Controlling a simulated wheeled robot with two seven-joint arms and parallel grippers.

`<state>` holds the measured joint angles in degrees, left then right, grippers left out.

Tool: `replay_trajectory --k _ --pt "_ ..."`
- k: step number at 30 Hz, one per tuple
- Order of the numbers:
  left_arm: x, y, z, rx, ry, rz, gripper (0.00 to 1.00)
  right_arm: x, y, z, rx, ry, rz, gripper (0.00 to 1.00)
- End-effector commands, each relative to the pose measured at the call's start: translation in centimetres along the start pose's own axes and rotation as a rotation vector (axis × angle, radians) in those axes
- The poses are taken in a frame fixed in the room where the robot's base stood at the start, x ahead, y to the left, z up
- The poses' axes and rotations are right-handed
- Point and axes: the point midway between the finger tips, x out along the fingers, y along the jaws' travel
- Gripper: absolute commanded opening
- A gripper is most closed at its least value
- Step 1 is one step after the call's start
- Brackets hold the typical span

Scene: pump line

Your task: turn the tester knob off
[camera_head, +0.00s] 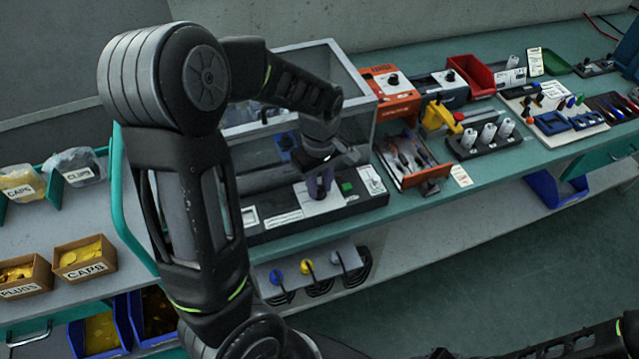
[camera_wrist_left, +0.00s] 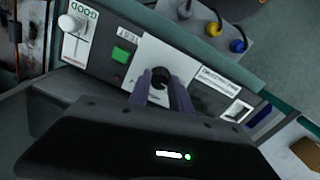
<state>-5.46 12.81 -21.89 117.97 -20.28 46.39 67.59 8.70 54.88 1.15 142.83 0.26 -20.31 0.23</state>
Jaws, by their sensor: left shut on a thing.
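The tester (camera_head: 265,228) is a dark unit with a sloped front panel below a clear-walled enclosure. Its black knob (camera_wrist_left: 160,77) sits on a white plate (camera_wrist_left: 172,52) in the left wrist view. My left gripper (camera_wrist_left: 161,78) has its two purple-grey fingers shut on the knob, one on each side. In the head view, my left gripper (camera_head: 319,190) reaches down to the white plate (camera_head: 314,203) and hides the knob. I cannot read the knob's setting. My right gripper is not in view.
A green button (camera_wrist_left: 121,54) sits beside the plate, near a TEST label. A white knob (camera_wrist_left: 70,22) is by the GOOD label. Colored plugs (camera_head: 306,267) hang below the bench edge. An orange-brown tray (camera_head: 412,175) of tools stands right of the tester.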

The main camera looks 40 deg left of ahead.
Motion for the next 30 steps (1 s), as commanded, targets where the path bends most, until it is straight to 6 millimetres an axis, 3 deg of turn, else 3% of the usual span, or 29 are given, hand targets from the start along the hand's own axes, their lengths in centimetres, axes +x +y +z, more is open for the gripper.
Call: replay_trajectory --k 15,16,23,30 --pt "-0.05 0.05 -0.03 -0.027 0.001 0.002 0.0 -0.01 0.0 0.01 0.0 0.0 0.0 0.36" --pt "-0.05 0.05 -0.03 -0.027 0.001 0.002 0.27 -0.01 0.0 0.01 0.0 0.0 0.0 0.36" --pt "-0.03 0.03 -0.02 -0.026 0.0 0.001 0.46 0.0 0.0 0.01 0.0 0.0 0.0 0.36" --pt "-0.03 0.02 -0.01 -0.025 0.0 0.001 0.46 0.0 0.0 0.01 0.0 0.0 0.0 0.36"
